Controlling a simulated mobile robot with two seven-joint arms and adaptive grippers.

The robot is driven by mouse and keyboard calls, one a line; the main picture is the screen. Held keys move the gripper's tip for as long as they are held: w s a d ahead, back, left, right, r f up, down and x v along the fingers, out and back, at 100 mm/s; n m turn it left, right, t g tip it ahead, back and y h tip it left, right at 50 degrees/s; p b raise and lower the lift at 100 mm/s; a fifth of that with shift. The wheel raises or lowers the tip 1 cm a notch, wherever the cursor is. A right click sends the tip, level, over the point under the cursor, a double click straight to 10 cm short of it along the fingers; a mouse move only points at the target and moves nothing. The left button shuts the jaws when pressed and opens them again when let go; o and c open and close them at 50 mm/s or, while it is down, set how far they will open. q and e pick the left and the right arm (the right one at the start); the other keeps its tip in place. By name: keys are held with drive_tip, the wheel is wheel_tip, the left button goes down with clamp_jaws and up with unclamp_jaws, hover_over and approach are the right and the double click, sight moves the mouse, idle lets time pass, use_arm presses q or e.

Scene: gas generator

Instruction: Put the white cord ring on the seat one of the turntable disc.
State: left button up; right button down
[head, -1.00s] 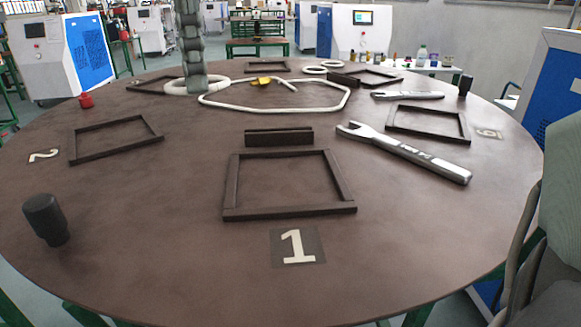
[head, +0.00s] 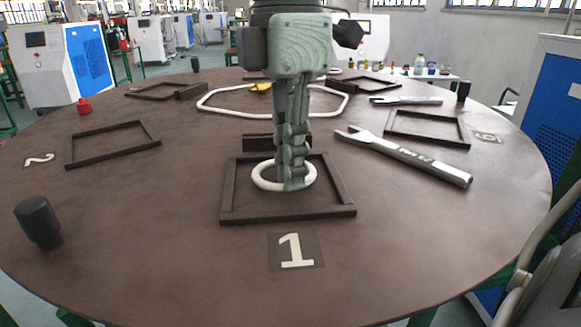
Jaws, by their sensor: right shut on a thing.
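The white cord ring (head: 257,175) is a small closed loop at the fingers of my right gripper (head: 293,180), inside the outline of the square dark frame of seat one (head: 285,214). My right gripper points down and is shut on the ring. I cannot tell whether the ring touches the surface or hangs just above it. The white numeral 1 (head: 297,250) lies in front of this frame. The turntable disc (head: 150,240) is a large brown round plate. My left gripper is not in view.
A dark bar (head: 258,142) stands behind seat one, partly hidden by my gripper. A silver wrench (head: 405,155) lies to the right. A black knob (head: 38,222) stands at the front left. A larger white cord loop (head: 205,105) lies farther back.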

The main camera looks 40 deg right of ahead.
drive_tip(key=shift+f, duration=0.5)
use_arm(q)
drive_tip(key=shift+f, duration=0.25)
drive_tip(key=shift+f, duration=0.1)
use_arm(e)
drive_tip(key=c, duration=2.1)
unclamp_jaws()
drive_tip(key=o, duration=0.5)
drive_tip(key=shift+c, duration=0.2)
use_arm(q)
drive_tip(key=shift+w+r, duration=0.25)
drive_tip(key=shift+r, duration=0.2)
use_arm(e)
drive_tip(key=shift+r, duration=0.1)
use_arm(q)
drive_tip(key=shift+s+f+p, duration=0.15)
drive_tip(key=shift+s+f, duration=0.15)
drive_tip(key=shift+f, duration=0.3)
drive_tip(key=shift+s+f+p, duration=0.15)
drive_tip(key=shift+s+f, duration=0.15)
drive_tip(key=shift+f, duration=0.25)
use_arm(e)
wheel_tip(320, 180, up, 12)
drive_tip(key=shift+w, duration=0.3)
